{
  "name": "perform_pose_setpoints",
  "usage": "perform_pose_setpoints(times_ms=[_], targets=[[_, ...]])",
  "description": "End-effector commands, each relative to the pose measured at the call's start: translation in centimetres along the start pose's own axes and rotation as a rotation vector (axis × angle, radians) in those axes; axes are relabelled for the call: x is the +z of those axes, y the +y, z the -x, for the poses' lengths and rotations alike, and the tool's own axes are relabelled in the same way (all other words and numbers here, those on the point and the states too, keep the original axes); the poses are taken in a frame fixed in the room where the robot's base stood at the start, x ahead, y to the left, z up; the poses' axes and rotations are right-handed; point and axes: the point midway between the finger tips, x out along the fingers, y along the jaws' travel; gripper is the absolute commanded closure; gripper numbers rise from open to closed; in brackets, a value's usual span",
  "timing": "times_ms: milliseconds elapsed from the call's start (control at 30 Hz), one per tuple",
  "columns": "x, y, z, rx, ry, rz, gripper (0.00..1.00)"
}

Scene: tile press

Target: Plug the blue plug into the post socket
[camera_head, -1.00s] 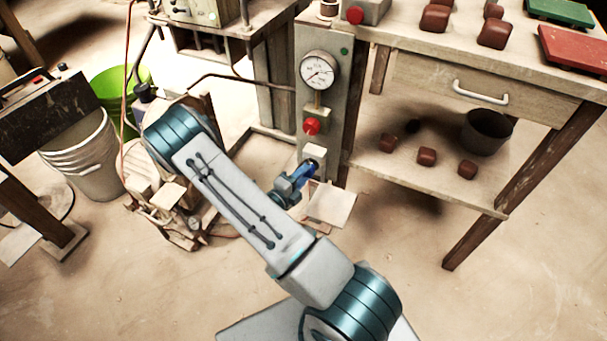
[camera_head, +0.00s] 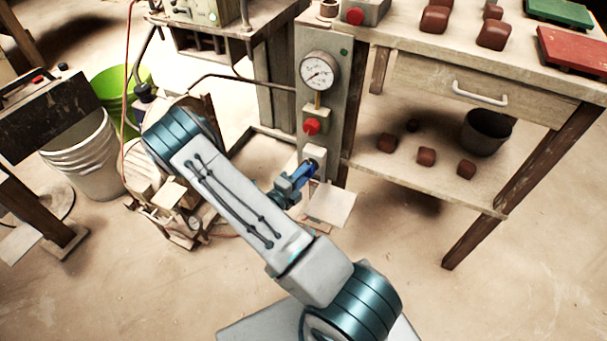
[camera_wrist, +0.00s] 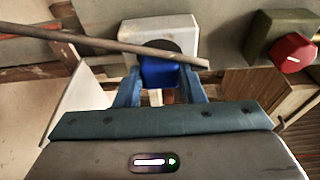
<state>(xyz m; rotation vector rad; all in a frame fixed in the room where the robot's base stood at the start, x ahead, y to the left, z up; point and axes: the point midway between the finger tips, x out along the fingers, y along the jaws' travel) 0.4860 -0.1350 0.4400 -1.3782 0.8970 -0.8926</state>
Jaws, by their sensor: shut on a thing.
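The blue plug (camera_wrist: 160,72) is between the two blue fingers of my gripper (camera_wrist: 160,92) in the wrist view. The plug's far end meets the dark round opening of the post socket, a pale box (camera_wrist: 182,27) on the grey post. Whether the plug is fully seated cannot be told. In the head view the blue plug (camera_head: 301,175) and my gripper (camera_head: 290,187) are at the pale socket box (camera_head: 315,153) low on the post (camera_head: 337,120). My gripper is shut on the plug.
A brown rod (camera_wrist: 100,43) crosses in front of the socket in the wrist view. A red knob (camera_wrist: 292,52) sits right of the socket. In the head view, a red knob (camera_head: 311,126) and a gauge (camera_head: 318,70) are above it. A workbench (camera_head: 420,70) stands right.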

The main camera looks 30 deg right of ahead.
Motion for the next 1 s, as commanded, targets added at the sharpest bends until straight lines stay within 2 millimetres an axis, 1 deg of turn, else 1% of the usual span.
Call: perform_pose_setpoints(times_ms=[633, 667, 700, 733, 1000], targets=[[0.2, 0.0, -1.0, 0.000, 0.000, 0.000, 0.91], [0.2, 0.0, -1.0, 0.000, 0.000, 0.000, 0.56], [0.2, 0.0, -1.0, 0.000, 0.000, 0.000, 0.45], [0.2, 0.0, -1.0, 0.000, 0.000, 0.000, 0.39], [0.3, 0.0, -0.9, 0.001, 0.000, 0.000, 0.39]])
